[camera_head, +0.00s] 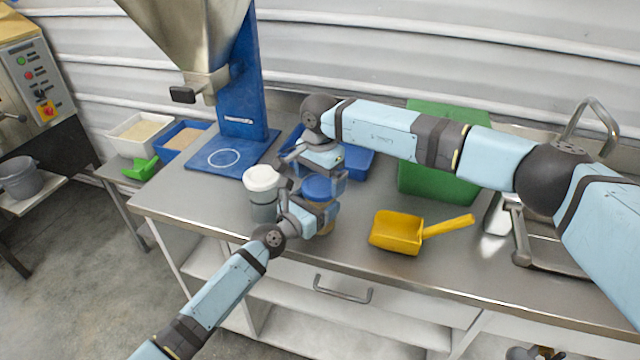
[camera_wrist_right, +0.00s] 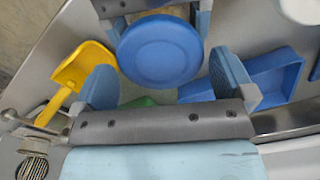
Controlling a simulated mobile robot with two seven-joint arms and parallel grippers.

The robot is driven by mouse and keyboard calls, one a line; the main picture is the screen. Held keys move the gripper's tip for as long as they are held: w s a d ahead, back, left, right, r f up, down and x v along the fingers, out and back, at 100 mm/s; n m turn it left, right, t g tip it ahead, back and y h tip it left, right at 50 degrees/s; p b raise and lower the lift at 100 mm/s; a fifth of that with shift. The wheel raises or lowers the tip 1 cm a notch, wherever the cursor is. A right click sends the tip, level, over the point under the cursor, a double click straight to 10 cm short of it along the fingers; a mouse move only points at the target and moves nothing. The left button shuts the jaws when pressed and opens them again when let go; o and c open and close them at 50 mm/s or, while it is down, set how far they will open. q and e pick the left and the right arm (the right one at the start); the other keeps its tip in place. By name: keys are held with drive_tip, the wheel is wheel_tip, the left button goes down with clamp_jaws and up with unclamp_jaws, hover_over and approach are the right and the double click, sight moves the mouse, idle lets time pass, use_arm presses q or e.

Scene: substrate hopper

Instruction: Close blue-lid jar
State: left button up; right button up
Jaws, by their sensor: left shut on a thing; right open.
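The blue-lid jar (camera_head: 327,226) stands on the steel table near its front edge. Its blue lid (camera_head: 319,187) sits on top; whether it is seated tightly cannot be told. My left gripper (camera_head: 310,212) is shut on the jar body, reaching in from the front left. My right gripper (camera_head: 322,172) is just above and behind the lid. In the right wrist view the blue lid (camera_wrist_right: 160,50) lies ahead of my right gripper's fingers (camera_wrist_right: 167,82), which are spread wide and empty. The left gripper's fingers flank the jar there. Much of the jar is hidden by the grippers.
A white-lid jar (camera_head: 262,193) stands close on the left. A blue tray (camera_head: 359,165) and a green bin (camera_head: 430,185) are behind. A yellow scoop (camera_head: 397,232) lies to the right. The hopper's blue stand (camera_head: 243,100) rises at the back left.

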wheel_tip(320, 180, up, 10)
idle(0.3)
use_arm(q)
drive_tip(key=o, duration=1.6)
drive_tip(key=shift+s, duration=0.1)
drive_tip(key=p+v, duration=0.1)
drive_tip(key=v, duration=1.2)
drive_tip(key=shift+s+a, duration=0.25)
drive_tip(key=shift+s, duration=0.05)
use_arm(e)
drive_tip(key=shift+r, duration=0.65)
